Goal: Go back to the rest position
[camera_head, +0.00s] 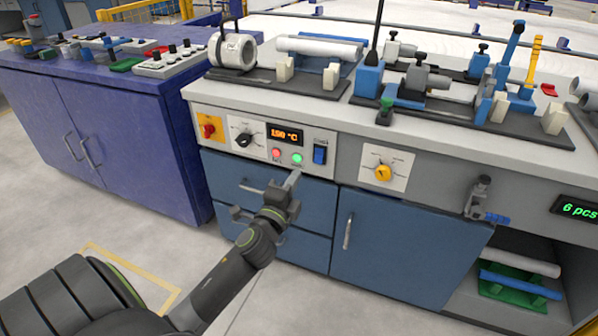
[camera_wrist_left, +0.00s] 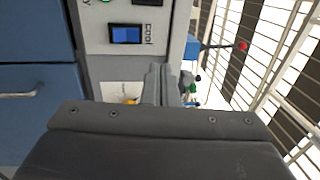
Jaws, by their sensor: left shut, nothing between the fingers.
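My left gripper (camera_head: 292,180) is in front of the blue drawers of the workbench, just below the control panel (camera_head: 265,138) with its orange display and red and green buttons. Its arm comes in from the lower left. In the left wrist view the two grey fingers (camera_wrist_left: 161,84) lie side by side, shut and empty. My right gripper is not in view.
The workbench carries a grey ring-shaped part (camera_head: 232,50), a pale pipe (camera_head: 319,46) and a clamp fixture (camera_head: 425,80). A purple cabinet (camera_head: 115,145) stands at the left. A lower shelf holds pipes on a green rack (camera_head: 512,290). Open floor lies in front.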

